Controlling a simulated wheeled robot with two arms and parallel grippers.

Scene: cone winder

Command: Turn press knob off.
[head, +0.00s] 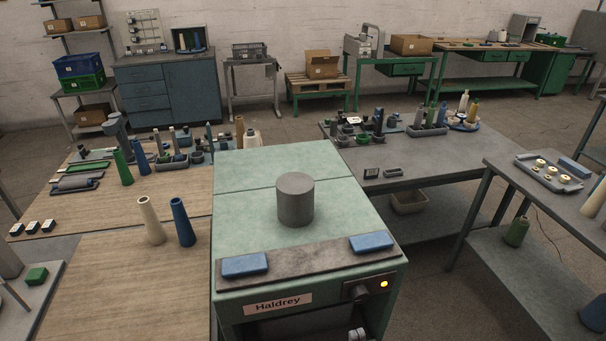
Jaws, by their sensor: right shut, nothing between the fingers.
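The press (270,225) is a pale green machine labelled "Haldrey", with a grey cylinder (295,200) standing on its top. On its front, at the right, is a dark switch panel with the press knob (357,292). An amber lamp (384,284) beside the knob is lit. The knob's exact angle is too small to tell. My right gripper (357,334) shows only by its tips at the bottom edge, below the knob and apart from it. It is shut and empty. My left gripper is not in view.
Two blue pads (245,265) lie on the press's dark front strip. A wooden table (110,265) with cones stands at the left, close to the press. A grey table (440,150) with spools is behind right. Floor shows between the press and the right-hand bench (535,210).

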